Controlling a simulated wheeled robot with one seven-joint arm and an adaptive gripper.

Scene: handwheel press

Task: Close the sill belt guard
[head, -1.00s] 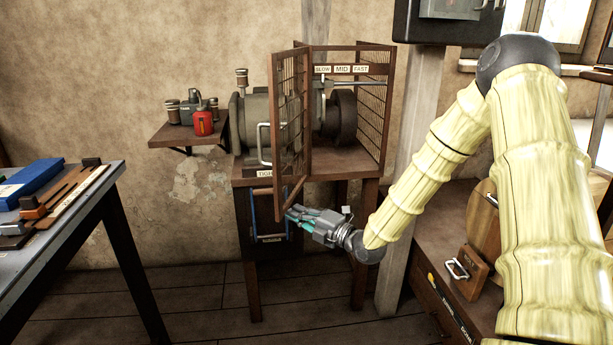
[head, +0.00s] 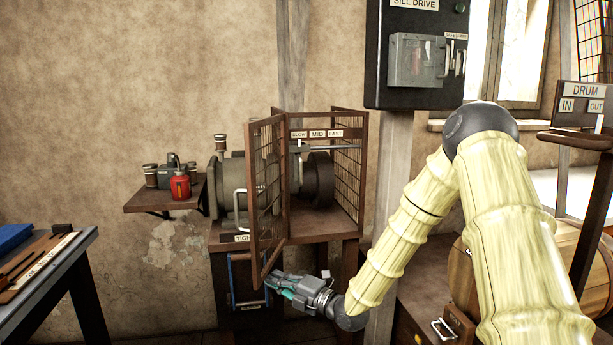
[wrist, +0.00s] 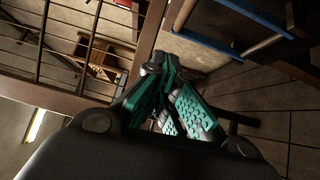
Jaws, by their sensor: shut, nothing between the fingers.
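The belt guard (head: 267,185) is a brown wooden-framed wire-mesh door. In the head view it stands swung open, out from the front of the mesh cage around the belt drive (head: 319,180). My gripper (head: 270,283) is shut and empty, at the guard's lower outer corner, just right of its frame. In the wrist view the teal-padded fingers (wrist: 165,85) are together beside the guard's wooden frame (wrist: 142,50). I cannot tell whether they touch it.
A blue-framed part (head: 233,285) hangs below the bench at the left. A shelf (head: 150,202) with a red can (head: 180,187) is left of the drive. A control box (head: 415,60) is above right. A workbench (head: 50,262) stands at the left.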

